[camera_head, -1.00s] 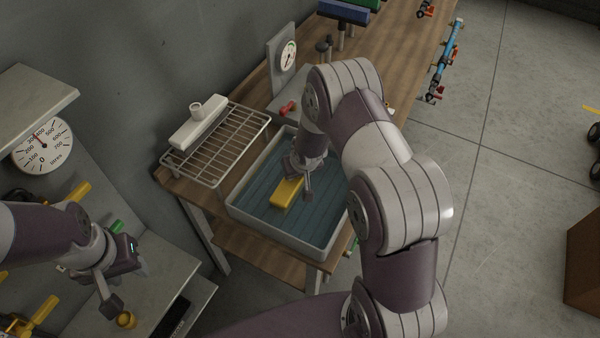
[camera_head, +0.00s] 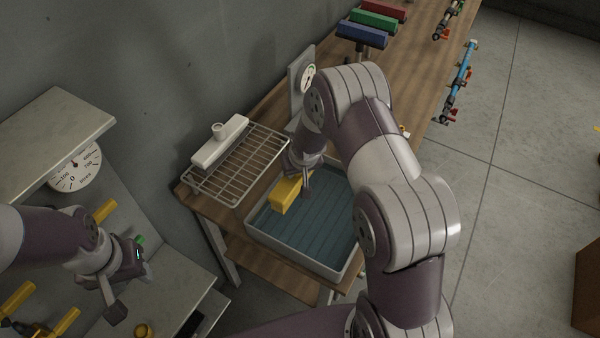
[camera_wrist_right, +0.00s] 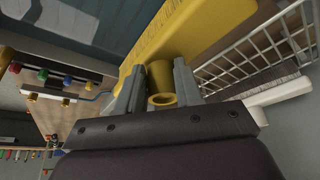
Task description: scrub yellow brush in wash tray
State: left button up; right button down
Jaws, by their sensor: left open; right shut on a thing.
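The yellow brush (camera_head: 285,196) is a long block over the left part of the wash tray (camera_head: 292,260), beside the wire rack. The tray is pale with a blue-grey ribbed inside. My left gripper (camera_head: 128,282) is open and empty, far left of the tray.
A wire rack (camera_head: 237,170) with a white block (camera_head: 220,142) stands left of the tray. A dial gauge (camera_head: 307,78) and red, green and blue brushes (camera_head: 362,34) are farther back. A grey bench with yellow items (camera_head: 62,322) lies near my left arm.

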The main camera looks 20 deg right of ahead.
jog(key=shift+w+a+r, duration=0.15)
jog(key=shift+r, duration=0.35)
notch_tip(320, 180, up, 12)
jog(key=p, duration=1)
jog(key=shift+f, duration=0.15)
